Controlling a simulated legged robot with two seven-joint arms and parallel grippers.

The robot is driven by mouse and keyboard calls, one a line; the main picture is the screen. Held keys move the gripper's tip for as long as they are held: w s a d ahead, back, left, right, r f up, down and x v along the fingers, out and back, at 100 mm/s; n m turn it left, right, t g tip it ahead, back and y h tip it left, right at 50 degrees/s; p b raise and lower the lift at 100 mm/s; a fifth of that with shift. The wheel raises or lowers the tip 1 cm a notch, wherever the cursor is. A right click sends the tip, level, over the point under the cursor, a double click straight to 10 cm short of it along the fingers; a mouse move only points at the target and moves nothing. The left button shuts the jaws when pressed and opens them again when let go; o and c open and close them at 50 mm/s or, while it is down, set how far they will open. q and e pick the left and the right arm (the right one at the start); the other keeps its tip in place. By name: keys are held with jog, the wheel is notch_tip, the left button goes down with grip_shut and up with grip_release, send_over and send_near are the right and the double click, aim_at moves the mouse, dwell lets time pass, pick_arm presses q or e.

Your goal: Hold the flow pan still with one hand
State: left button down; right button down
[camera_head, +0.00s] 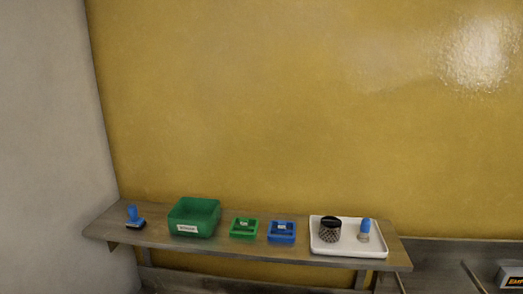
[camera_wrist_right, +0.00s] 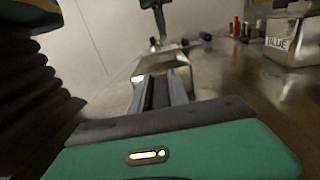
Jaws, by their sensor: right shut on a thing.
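My right gripper (camera_wrist_right: 160,92) shows in the right wrist view, its two grey fingers reaching forward from the green gripper body. It is shut at the near edge of a grey metal pan-like piece (camera_wrist_right: 180,58), which looks like the flow pan. The fingers hide part of the grip. A dark upright part (camera_wrist_right: 158,22) stands at the far side of that piece. The flow pan and both grippers are out of the head view. My left gripper is in neither view.
A wall shelf (camera_head: 150,240) in the head view holds a blue-handled stamp (camera_head: 134,214), a green bin (camera_head: 195,217), green (camera_head: 244,228) and blue (camera_head: 281,232) trays, and a white tray (camera_head: 345,248). A metal container labelled BLUE (camera_wrist_right: 290,45) stands right in the wrist view.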

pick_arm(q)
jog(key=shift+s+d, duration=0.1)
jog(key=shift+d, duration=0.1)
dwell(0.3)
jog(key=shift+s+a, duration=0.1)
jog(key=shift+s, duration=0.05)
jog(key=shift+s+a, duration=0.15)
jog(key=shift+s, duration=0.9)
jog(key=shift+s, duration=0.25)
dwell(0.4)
